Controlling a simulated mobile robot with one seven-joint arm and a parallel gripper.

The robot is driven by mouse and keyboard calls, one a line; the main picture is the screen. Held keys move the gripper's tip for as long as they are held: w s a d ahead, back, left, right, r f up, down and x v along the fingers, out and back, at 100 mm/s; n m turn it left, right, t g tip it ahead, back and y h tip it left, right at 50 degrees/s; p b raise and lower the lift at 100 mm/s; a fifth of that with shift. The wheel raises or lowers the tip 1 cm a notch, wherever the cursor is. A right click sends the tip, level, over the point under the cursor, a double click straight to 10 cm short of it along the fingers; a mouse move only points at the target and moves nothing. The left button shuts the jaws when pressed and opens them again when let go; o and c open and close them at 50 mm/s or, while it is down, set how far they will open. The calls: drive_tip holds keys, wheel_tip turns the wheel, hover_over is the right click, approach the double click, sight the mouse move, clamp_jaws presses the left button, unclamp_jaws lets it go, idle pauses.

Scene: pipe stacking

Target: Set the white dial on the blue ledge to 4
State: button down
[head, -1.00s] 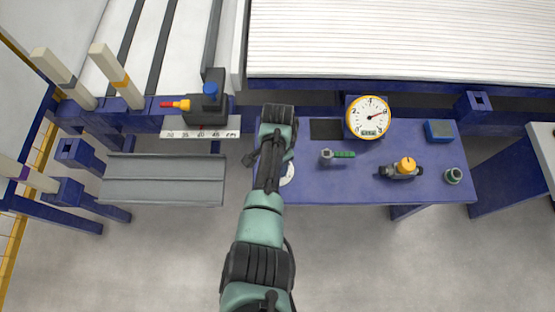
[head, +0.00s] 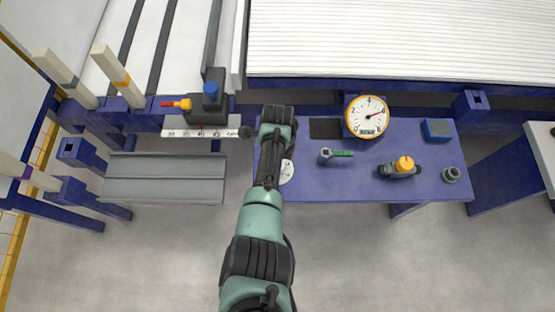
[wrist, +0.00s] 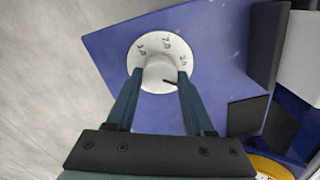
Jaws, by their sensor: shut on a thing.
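The white dial (wrist: 152,48) is a round disc with dark numerals around its rim and a raised round knob (wrist: 158,72) at its centre. The numerals are too blurred to read surely. My gripper (wrist: 157,82) is shut on the knob, one finger on each side, and covers the dial's near part. In the head view the dial (head: 287,174) shows partly beside my arm, at the left end of the blue ledge (head: 330,185). My fingers are hidden there.
On the ledge to the right are a round gauge (head: 366,117), a green-handled tool (head: 336,155), an orange-capped valve (head: 402,167), a blue box (head: 437,130) and a green fitting (head: 451,174). A grey tray (head: 165,178) lies left of my arm.

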drive_tip(key=shift+m, duration=2.3)
drive_tip(key=shift+c, duration=1.4)
unclamp_jaws()
wheel_tip(320, 180, up, 13)
drive_tip(key=p, duration=0.5)
